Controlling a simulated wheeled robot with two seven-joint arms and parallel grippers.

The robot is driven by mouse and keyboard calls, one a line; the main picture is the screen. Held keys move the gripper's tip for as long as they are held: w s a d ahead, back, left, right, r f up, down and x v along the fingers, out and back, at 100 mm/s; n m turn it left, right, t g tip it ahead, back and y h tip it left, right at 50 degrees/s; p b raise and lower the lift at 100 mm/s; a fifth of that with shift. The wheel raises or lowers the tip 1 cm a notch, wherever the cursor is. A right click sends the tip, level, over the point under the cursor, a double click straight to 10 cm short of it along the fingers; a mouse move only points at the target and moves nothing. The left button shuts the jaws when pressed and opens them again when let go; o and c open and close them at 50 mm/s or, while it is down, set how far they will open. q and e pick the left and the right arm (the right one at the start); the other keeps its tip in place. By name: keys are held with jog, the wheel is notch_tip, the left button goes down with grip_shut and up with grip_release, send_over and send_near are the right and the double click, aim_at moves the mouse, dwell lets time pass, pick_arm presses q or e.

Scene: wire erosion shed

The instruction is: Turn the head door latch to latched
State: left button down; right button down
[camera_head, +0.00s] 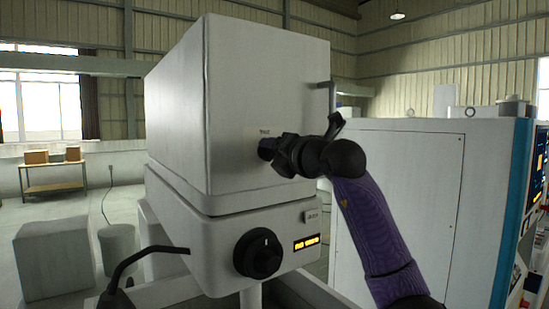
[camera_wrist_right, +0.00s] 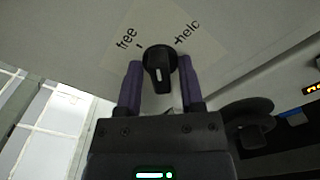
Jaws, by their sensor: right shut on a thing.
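The head door latch is a small black knob (camera_wrist_right: 158,58) with a white mark, on the pale face of the big box-shaped head (camera_head: 262,85). Its label (camera_wrist_right: 205,50) reads "free" on the left and what looks like "held" on the right in the right wrist view. The white mark lies on the knob's lower part, pointing down in that view. My right gripper (camera_wrist_right: 160,88) is shut on the knob, one purple finger at each side. In the head view this gripper (camera_head: 266,149) hides the knob. My left gripper is not in view.
Below the head is a white unit with a black dial (camera_head: 257,254) and a lit amber display (camera_head: 306,242). A black bent arm (camera_head: 145,252) rises at lower left. A large white cabinet (camera_head: 415,190) stands at right, close to my right arm. A grey block (camera_head: 53,258) is on the left floor.

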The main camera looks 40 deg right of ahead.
jog(key=m+b, duration=0.1)
jog(key=m, duration=0.7)
jog(key=shift+m+b, duration=0.3)
dwell(0.3)
jog(key=c, duration=0.5)
grip_release()
jog(key=shift+d+f, duration=0.1)
jog(key=shift+c, duration=0.2)
jog(key=s+a+b, duration=0.1)
jog(key=s+b, duration=0.3)
jog(key=s, duration=0.6)
jog(key=shift+b, duration=0.3)
